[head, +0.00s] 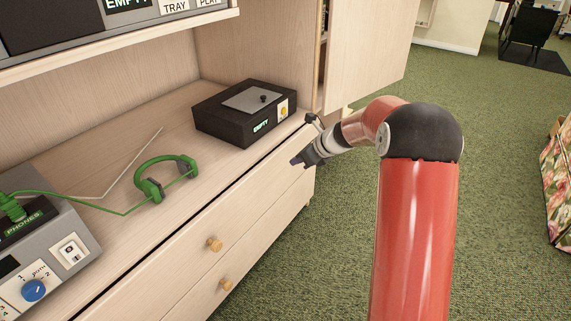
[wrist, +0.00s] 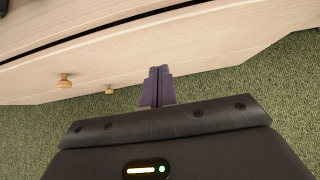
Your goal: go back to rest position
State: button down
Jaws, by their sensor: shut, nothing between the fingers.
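My gripper (head: 298,161) is at the end of my red arm, in front of the upper drawer near the right end of the wooden cabinet (head: 250,190) in the head view. In the wrist view my gripper (wrist: 158,72) has its two dark fingers together, with nothing between them. The fingers point toward the pale drawer front (wrist: 215,50). I cannot tell whether they touch it.
A black box reading "EMPTY" (head: 245,110), green headphones (head: 165,180) and a grey device with a blue knob (head: 45,255) sit on the cabinet top. Wooden knobs (head: 215,243) stick out from the drawers. Green carpet (head: 500,190) lies open to the right.

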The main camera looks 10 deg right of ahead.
jog(key=s+r+n+h, duration=0.1)
jog(key=s+r+n, duration=0.3)
jog(key=s, duration=0.3)
jog(key=s+r+n+g+h, duration=0.1)
jog(key=s+r+n, duration=0.4)
jog(key=s, duration=0.2)
jog(key=s+r+n+h, duration=0.1)
jog(key=s+r+n, duration=0.3)
jog(key=s, duration=0.4)
jog(key=s+d+n+h, duration=0.1)
jog(key=s+n+h, duration=0.1)
jog(key=s+n, duration=0.4)
jog(key=s+d+n+h, duration=0.1)
jog(key=s+d+n, duration=0.1)
jog(key=s+n, duration=0.5)
jog(key=s+f, duration=0.1)
jog(key=s, duration=0.4)
jog(key=shift+s+d+t+h, duration=0.25)
jog(key=shift+d+t+h, duration=0.05)
jog(key=shift+t+h, duration=0.1)
jog(key=shift+a, duration=0.1)
